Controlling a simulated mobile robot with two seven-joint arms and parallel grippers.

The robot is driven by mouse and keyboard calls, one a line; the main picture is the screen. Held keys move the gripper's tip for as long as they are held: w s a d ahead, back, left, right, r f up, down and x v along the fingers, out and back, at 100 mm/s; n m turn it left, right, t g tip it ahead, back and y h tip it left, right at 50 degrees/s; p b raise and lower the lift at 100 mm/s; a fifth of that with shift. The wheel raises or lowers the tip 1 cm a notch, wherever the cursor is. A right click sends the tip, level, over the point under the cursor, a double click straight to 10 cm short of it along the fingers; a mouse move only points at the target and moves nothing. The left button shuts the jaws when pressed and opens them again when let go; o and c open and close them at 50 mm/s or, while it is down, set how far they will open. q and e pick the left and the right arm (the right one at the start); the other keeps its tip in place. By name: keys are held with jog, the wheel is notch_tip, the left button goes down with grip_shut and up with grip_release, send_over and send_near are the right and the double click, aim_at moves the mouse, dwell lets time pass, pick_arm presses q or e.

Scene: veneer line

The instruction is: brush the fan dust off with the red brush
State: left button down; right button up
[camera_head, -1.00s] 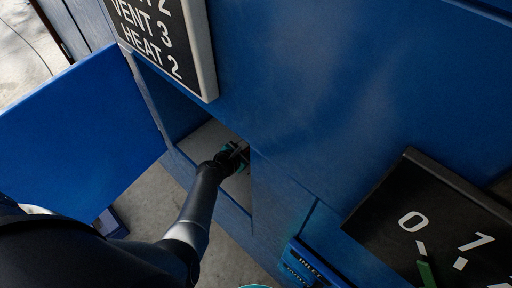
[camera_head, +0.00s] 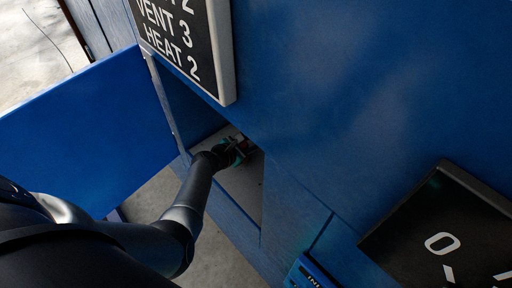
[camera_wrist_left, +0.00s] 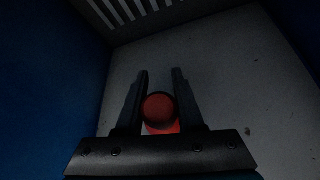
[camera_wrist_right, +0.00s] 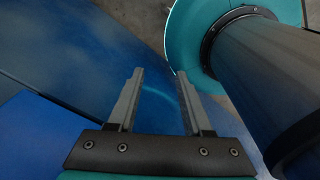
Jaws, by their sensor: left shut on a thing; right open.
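My left gripper (camera_head: 240,150) reaches into an open compartment in the blue cabinet. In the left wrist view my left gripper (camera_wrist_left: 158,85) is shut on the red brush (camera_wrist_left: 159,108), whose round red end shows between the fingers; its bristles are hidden. The brush is over the pale compartment floor (camera_wrist_left: 225,65), and I cannot tell whether it touches it. A small dark speck (camera_wrist_left: 248,131) lies on that floor at the right; whether it is fan dust I cannot tell. My right gripper (camera_wrist_right: 158,75) is open and empty, outside the compartment near blue surfaces.
A blue door (camera_head: 90,135) stands open left of the compartment. A slatted vent (camera_wrist_left: 125,12) is at its far wall. A sign (camera_head: 185,45) reading "VENT 3, HEAT 2" hangs above. A black dial panel (camera_head: 440,235) is at lower right.

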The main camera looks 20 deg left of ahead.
pick_arm(q)
jog(key=shift+w+a+b, duration=0.2)
jog(key=shift+w+a, duration=0.05)
jog(key=shift+a, duration=0.35)
jog(key=shift+w+a+b, duration=0.2)
jog(key=shift+w+a, duration=0.05)
jog(key=shift+a, duration=0.35)
jog(key=shift+w+a+b, duration=0.2)
jog(key=shift+w+a, duration=0.05)
jog(key=shift+a, duration=0.35)
jog(key=shift+r, duration=0.15)
notch_tip(320, 180, up, 6)
jog(key=p, duration=0.6)
notch_tip(320, 180, up, 3)
jog(key=p, duration=0.3)
jog(key=shift+f, duration=0.25)
notch_tip(320, 180, down, 8)
jog(key=b, duration=0.7)
jog(key=shift+r, duration=0.2)
